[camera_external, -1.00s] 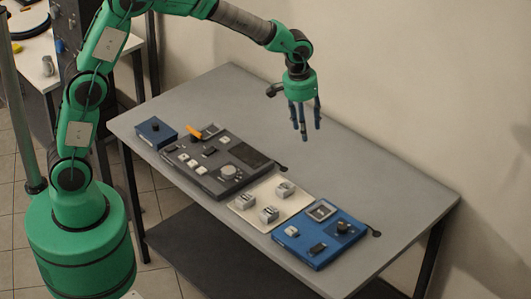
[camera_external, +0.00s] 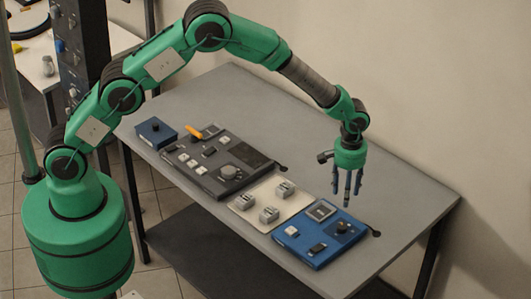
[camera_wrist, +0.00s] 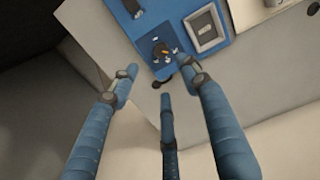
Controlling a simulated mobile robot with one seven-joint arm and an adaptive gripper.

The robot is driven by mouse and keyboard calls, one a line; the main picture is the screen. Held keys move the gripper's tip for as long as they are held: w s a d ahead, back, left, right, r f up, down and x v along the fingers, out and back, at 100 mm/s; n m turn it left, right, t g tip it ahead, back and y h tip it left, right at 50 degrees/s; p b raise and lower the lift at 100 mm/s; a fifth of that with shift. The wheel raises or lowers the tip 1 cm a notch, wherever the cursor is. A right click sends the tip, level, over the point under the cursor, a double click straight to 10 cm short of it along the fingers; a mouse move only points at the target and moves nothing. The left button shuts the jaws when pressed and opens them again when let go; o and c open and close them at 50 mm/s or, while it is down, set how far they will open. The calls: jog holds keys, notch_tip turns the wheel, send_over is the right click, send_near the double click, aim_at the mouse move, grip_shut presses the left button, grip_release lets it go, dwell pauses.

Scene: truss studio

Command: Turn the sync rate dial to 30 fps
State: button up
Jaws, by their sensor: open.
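A black dial with an orange pointer (camera_wrist: 161,50) sits on a blue panel (camera_wrist: 173,20), with small white marks around it. In the external view the dial (camera_external: 342,227) is on the right side of the blue panel (camera_external: 318,253). The marks are too small to read, so I cannot tell the setting. My gripper (camera_external: 347,201) points down, open and empty, above the dial and apart from it. In the wrist view its three blue fingers (camera_wrist: 157,70) are spread near the panel's edge, with the dial visible beyond them.
The blue panel also has a framed display (camera_external: 321,210), a white switch (camera_external: 292,231) and a dark switch (camera_external: 317,249). To its left are a cream panel (camera_external: 252,220), a dark console (camera_external: 196,182) and a small blue box (camera_external: 150,140). The back of the grey table (camera_external: 260,110) is clear.

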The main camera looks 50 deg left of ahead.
aim_at(342, 226)
jog(key=shift+f, duration=0.15)
jog(key=shift+f+p, duration=0.75)
jog(key=shift+f, duration=6)
jog(key=c, duration=1.1)
